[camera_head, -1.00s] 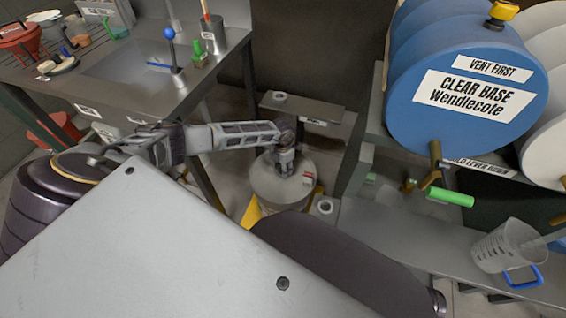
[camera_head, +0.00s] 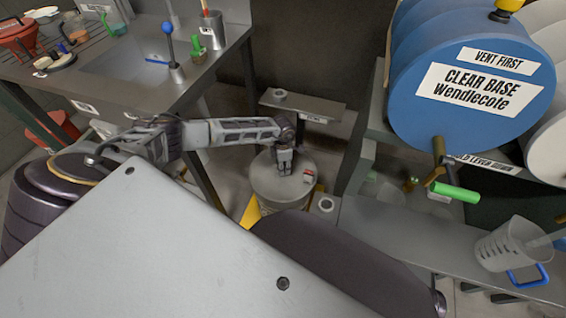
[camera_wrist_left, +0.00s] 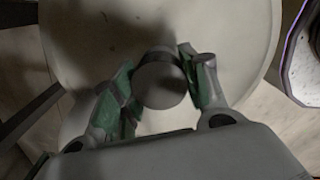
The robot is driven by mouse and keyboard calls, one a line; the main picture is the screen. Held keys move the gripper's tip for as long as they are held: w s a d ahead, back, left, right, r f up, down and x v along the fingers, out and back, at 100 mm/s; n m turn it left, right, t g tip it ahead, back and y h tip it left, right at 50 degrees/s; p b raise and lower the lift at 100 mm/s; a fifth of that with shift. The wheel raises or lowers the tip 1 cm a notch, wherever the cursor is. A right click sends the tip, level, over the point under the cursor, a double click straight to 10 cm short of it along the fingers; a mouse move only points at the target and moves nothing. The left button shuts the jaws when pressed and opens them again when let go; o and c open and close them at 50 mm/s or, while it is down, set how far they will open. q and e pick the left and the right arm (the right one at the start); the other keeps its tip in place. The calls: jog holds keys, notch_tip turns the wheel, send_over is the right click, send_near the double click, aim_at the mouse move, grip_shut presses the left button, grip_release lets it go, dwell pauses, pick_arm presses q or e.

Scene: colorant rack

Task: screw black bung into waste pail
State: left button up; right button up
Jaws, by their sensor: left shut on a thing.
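The waste pail (camera_head: 268,192) is a grey drum on the floor between the sink bench and the drum rack. Its pale round top (camera_wrist_left: 85,35) fills much of the left wrist view. My left gripper (camera_head: 284,168) points down over the top of the pail. In the left wrist view its fingers (camera_wrist_left: 160,88) are shut on the sides of a round dark grey cap, the bung (camera_wrist_left: 160,86). The fingers and cap hide the spot beneath, so I cannot tell how far the bung sits in the pail. My right gripper does not show.
A small red-and-white item (camera_head: 309,177) sits on the pail's top, right of the gripper. The sink bench (camera_head: 120,85) stands left. The blue drum (camera_head: 465,100) and a low shelf with a clear jug (camera_head: 505,245) stand right. A yellow base (camera_head: 249,213) shows beneath the pail.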

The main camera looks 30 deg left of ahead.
pick_arm(q)
jog(key=m+b, duration=0.2)
jog(key=m, duration=0.4)
jog(key=shift+f, duration=0.1)
jog(key=shift+m+b, duration=0.55)
jog(key=shift+m, duration=1.15)
jog(key=shift+d, duration=0.1)
jog(key=o, duration=1)
jog(key=shift+c, duration=0.2)
